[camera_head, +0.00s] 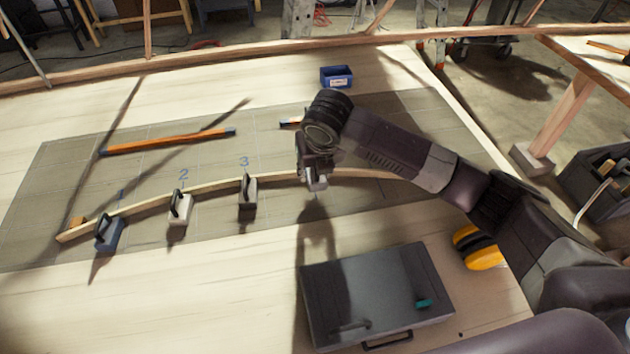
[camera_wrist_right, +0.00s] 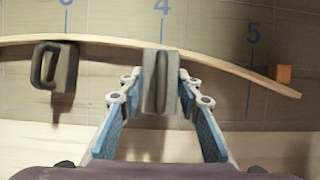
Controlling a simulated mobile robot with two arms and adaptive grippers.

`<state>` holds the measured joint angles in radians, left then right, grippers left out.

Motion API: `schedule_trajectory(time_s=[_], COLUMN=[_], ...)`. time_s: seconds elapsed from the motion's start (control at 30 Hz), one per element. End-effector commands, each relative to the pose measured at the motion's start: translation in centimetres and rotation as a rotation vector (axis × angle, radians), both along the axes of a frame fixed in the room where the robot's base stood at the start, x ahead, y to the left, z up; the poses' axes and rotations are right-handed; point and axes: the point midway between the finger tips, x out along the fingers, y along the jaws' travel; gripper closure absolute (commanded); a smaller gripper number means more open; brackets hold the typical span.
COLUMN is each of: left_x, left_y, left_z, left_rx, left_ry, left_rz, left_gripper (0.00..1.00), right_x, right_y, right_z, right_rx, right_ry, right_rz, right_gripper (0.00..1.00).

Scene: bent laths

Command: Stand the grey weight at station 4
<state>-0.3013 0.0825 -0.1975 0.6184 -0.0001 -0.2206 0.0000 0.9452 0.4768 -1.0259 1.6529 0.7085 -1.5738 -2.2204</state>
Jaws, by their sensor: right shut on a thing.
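My right gripper (camera_head: 316,183) is over the lath, right of station 3. In the wrist view the gripper (camera_wrist_right: 160,88) is shut on the grey weight (camera_wrist_right: 160,82), which is between its fingertips at the lath, just below the printed 4 (camera_wrist_right: 165,6). I cannot tell whether the weight touches the mat. The bent lath (camera_head: 210,187) curves across the mat, also in the wrist view (camera_wrist_right: 220,62). A blue weight (camera_head: 109,236) stands at station 1, a pale weight (camera_head: 181,210) at 2 and a dark grey weight (camera_head: 248,196) at 3. My left gripper is not in view.
A dark case (camera_head: 375,290) lies at the near side of the table. A black and yellow object (camera_head: 477,247) is right of it. A blue bin (camera_head: 336,76) and an orange bar (camera_head: 168,141) lie farther back. A wooden block (camera_wrist_right: 284,73) is by the lath's right end.

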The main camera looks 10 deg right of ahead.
Motion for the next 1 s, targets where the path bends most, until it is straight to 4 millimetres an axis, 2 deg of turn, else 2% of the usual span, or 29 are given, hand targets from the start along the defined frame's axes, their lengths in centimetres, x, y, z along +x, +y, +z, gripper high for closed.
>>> schedule_trajectory(time_s=[0.17, 0.4, 0.77, 0.8, 0.93, 1.0], left_x=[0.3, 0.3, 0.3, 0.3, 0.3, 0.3], left_y=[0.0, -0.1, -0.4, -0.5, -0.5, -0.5], left_z=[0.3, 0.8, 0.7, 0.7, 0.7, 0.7], left_rx=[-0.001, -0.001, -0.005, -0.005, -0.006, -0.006], left_ry=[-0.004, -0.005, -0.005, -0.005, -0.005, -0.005], left_rz=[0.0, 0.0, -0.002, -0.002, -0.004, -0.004], left_gripper=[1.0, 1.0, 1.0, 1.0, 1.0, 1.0], right_x=[0.1, 0.1, 0.1, 0.0, 0.0, 0.0], right_y=[0.0, 0.1, 0.1, 0.0, 0.0, 0.0], right_z=[-0.9, -4.0, -4.4, -4.7, -4.7, -4.7], right_rx=[0.001, 0.002, 0.002, 0.0, 0.0, 0.0], right_ry=[-0.003, -0.003, -0.006, -0.001, -0.001, 0.0], right_rz=[-0.001, 0.001, 0.001, 0.001, 0.001, 0.001], right_gripper=[1.0, 1.0, 1.0, 0.68, 0.53, 0.51])
